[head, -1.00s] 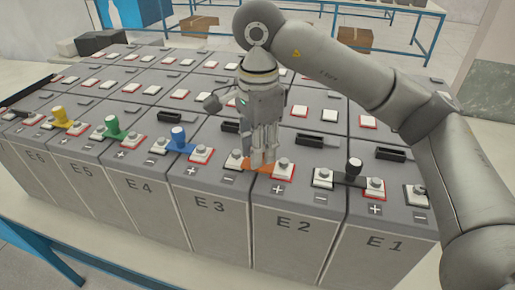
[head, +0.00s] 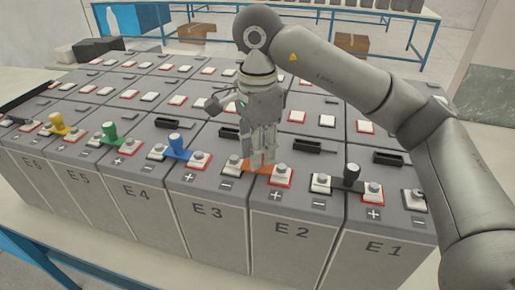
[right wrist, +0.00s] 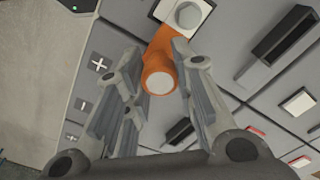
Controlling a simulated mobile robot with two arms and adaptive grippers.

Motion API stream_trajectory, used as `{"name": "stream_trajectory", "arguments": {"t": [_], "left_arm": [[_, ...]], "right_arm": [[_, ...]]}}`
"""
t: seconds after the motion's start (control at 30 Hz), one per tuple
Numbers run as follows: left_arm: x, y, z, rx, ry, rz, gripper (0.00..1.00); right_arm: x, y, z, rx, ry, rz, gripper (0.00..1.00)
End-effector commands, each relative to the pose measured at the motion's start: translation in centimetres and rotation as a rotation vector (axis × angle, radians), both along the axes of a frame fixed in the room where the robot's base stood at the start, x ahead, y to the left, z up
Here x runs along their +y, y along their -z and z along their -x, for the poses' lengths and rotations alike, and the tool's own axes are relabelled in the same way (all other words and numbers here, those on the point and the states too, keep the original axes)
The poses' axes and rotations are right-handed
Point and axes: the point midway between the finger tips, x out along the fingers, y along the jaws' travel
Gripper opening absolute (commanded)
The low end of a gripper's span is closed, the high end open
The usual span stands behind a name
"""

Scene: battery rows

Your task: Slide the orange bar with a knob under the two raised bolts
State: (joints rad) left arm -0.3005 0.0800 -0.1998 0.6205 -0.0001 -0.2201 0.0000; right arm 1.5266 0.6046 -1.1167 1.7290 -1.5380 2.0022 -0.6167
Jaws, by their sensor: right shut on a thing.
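The orange bar (head: 249,168) lies at the front row, across the joint between batteries E3 and E2, between two raised bolts. One bolt (head: 234,161) is on its left and the other (head: 280,171) on its right. My right gripper (head: 262,162) points down from above and hides much of the bar. In the right wrist view the orange bar with its knob (right wrist: 158,82) sits between the gripper's fingers (right wrist: 158,62), which are shut on it. The bar's far end is close to a bolt (right wrist: 187,15); whether it is under the head, I cannot tell. My left gripper is not in view.
Blue (head: 177,148), green (head: 110,133), yellow (head: 57,125) and black (head: 352,176) knobbed bars stand along the same front row. Black handles or slots (head: 307,146) lie behind. My right arm covers the right side. Space above the front row is free to the left.

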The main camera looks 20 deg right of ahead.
Motion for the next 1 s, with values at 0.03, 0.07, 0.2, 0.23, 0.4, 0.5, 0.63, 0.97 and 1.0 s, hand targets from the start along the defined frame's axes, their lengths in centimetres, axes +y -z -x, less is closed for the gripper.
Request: {"name": "stream_trajectory", "arguments": {"t": [0.03, 0.07, 0.2, 0.23, 0.4, 0.5, 0.63, 0.97, 1.0], "left_arm": [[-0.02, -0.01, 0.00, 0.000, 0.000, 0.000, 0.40], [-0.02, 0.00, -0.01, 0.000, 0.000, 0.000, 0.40], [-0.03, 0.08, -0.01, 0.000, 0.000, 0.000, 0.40], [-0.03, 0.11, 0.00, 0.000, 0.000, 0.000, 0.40], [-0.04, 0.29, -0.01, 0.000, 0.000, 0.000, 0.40], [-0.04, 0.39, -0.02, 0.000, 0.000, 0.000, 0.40], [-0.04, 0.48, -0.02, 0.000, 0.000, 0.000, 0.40], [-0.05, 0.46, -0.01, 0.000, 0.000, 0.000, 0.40], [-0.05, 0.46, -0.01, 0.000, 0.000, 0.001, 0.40]], "right_arm": [[-0.04, -0.06, -0.05, -0.002, 0.002, 0.000, 0.00], [-0.04, -0.05, -0.05, -0.002, 0.002, 0.000, 0.00], [-0.04, -0.01, -0.05, -0.002, 0.002, 0.000, 0.00], [-0.04, 0.01, -0.05, -0.002, 0.002, 0.000, 0.00], [-0.04, 0.10, -0.05, -0.002, 0.002, 0.000, 0.00], [-0.04, 0.15, -0.05, -0.002, 0.002, 0.000, 0.00], [-0.04, 0.17, -0.05, -0.002, 0.002, 0.000, 0.00], [-0.04, 0.15, -0.04, -0.002, 0.002, 0.001, 0.35], [-0.03, 0.15, -0.04, -0.002, 0.002, 0.000, 0.40]]}}
